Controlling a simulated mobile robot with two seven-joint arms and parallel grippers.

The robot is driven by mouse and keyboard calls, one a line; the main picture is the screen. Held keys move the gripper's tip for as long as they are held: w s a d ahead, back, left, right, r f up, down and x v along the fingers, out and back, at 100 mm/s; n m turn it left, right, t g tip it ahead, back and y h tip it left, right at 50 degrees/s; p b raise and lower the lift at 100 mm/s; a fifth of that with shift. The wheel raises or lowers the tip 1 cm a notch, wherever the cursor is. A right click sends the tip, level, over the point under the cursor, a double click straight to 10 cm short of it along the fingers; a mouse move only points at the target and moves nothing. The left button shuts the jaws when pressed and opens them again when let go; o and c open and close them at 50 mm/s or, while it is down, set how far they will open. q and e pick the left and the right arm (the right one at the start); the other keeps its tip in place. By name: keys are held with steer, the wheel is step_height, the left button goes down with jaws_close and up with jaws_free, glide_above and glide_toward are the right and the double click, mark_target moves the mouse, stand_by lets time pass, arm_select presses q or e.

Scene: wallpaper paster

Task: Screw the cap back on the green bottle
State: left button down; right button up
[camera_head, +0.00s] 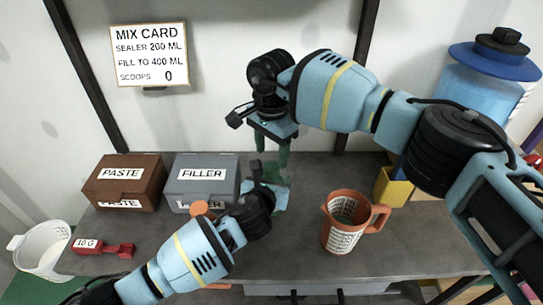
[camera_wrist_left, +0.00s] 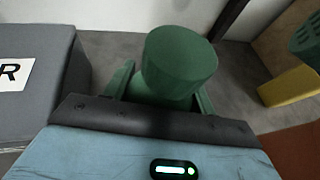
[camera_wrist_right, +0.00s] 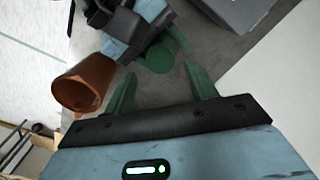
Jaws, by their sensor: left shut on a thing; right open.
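The green bottle (camera_head: 271,172) stands on the grey bench, mostly hidden by my left arm in the head view. In the left wrist view it shows as a dark green cylinder (camera_wrist_left: 180,62) with a broad flat top, upright between the fingers. I cannot tell the cap apart from the bottle. My left gripper (camera_wrist_left: 160,92) is shut on the bottle. The right wrist view shows the cylinder's round end (camera_wrist_right: 160,56) beyond my right fingers. My right gripper (camera_head: 272,150) points down above the bottle. Its green fingers (camera_wrist_right: 162,92) are open, with nothing between them.
A brown PASTE box (camera_head: 127,185) and grey FILLER box (camera_head: 204,183) stand left of the bottle. An orange jug (camera_head: 343,240) stands right, near a yellow container (camera_head: 393,190). A red 10 G scoop (camera_head: 103,248) and white bucket (camera_head: 42,248) are at left.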

steer(key=o, duration=0.5)
steer(key=shift+o, duration=0.2)
step_height(320, 180, up, 12)
stand_by(0.4)
arm_select(q)
steer(key=shift+c, duration=2.1)
jaws_free()
